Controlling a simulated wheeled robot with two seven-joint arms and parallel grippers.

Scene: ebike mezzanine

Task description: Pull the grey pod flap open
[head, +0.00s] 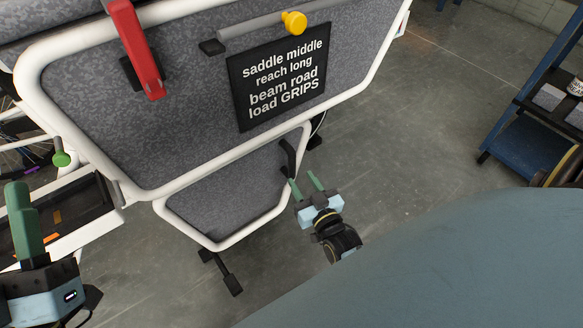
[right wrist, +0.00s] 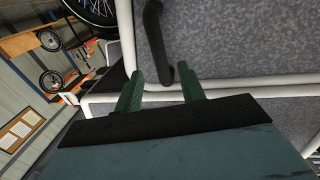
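The grey pod flap (head: 225,190) is a speckled grey panel in a white tube frame, below a larger grey panel. A black bar handle (head: 289,157) is at its right edge. In the right wrist view the handle (right wrist: 155,40) stands between and just beyond the fingertips. My right gripper (head: 305,183) has its green fingers apart and nothing between them that I can see gripped; whether a finger touches the handle I cannot tell. My left gripper (head: 24,222) is at the lower left, away from the flap; its fingers overlap in view.
The upper panel (head: 110,110) carries a black sign (head: 279,76), a red handle (head: 138,50) and a yellow knob (head: 294,22). A white tray (head: 84,236) stands at the left. A blue shelf (head: 530,143) stands at the right. Bare floor lies between.

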